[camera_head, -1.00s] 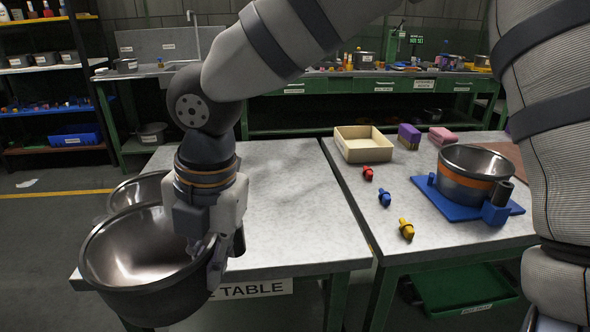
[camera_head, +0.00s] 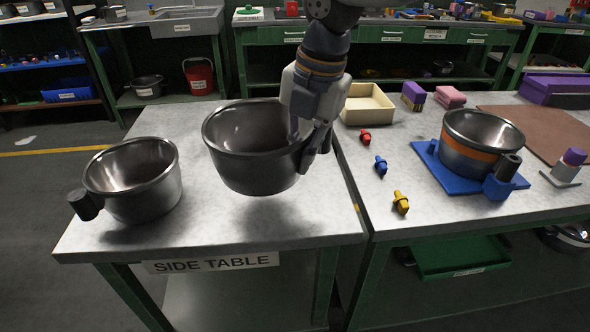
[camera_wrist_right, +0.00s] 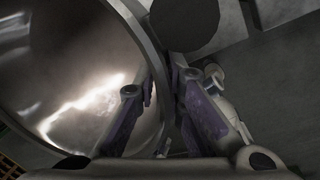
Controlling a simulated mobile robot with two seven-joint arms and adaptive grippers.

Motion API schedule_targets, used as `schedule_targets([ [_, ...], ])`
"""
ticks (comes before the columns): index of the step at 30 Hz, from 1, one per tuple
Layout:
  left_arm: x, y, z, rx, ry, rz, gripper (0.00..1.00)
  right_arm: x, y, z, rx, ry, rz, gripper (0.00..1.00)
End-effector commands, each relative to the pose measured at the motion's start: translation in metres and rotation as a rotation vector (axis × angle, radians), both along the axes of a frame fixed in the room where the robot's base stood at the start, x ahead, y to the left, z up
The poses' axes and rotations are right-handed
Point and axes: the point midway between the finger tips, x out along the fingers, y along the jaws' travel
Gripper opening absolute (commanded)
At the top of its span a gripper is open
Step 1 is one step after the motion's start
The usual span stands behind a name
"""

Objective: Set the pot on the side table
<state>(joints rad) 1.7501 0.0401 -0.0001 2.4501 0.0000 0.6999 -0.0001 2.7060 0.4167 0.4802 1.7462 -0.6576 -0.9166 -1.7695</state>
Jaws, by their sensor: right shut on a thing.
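A dark metal pot (camera_head: 252,165) is in my right gripper (camera_head: 306,150), which is shut on its right rim. The pot is upright and appears a little above the side table (camera_head: 230,225), with a shadow below it. In the right wrist view the pot (camera_wrist_right: 85,70) fills the left side, its wall between the fingers of the gripper (camera_wrist_right: 170,95). A second metal pot (camera_head: 140,180) with a black handle stands on the side table at left. My left gripper does not show.
Right of the side table is a workbench. It carries a pot with an orange band (camera_head: 470,150) on a blue base, a cream tray (camera_head: 368,112), and red, blue and yellow pegs (camera_head: 401,202). The table's front middle and back left are clear.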

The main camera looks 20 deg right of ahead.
Motion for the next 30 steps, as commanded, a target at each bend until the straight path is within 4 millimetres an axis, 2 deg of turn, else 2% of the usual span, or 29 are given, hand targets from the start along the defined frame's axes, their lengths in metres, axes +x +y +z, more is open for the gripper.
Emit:
schedule_targets([
  [1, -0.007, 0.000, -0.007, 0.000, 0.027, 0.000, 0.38, 0.006, -0.004, -0.023, 0.000, 0.023, 0.000, 0.00],
  [3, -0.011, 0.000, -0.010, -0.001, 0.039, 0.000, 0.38, 0.016, -0.009, -0.035, 0.000, 0.021, 0.001, 0.00],
  [11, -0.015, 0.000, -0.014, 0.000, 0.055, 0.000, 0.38, 0.033, -0.019, -0.054, 0.001, 0.011, 0.001, 0.00],
  [16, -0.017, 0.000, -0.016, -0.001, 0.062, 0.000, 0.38, 0.035, -0.020, -0.082, -0.002, 0.011, 0.003, 0.00],
  [27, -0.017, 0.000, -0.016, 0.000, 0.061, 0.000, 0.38, 0.035, -0.020, -0.088, -0.002, 0.005, 0.002, 0.00],
  [28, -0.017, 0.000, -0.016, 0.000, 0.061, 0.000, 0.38, 0.035, -0.020, -0.089, -0.003, 0.008, 0.003, 0.12],
  [30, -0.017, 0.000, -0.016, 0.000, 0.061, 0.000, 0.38, 0.035, -0.020, -0.089, -0.003, 0.008, 0.003, 0.28],
])
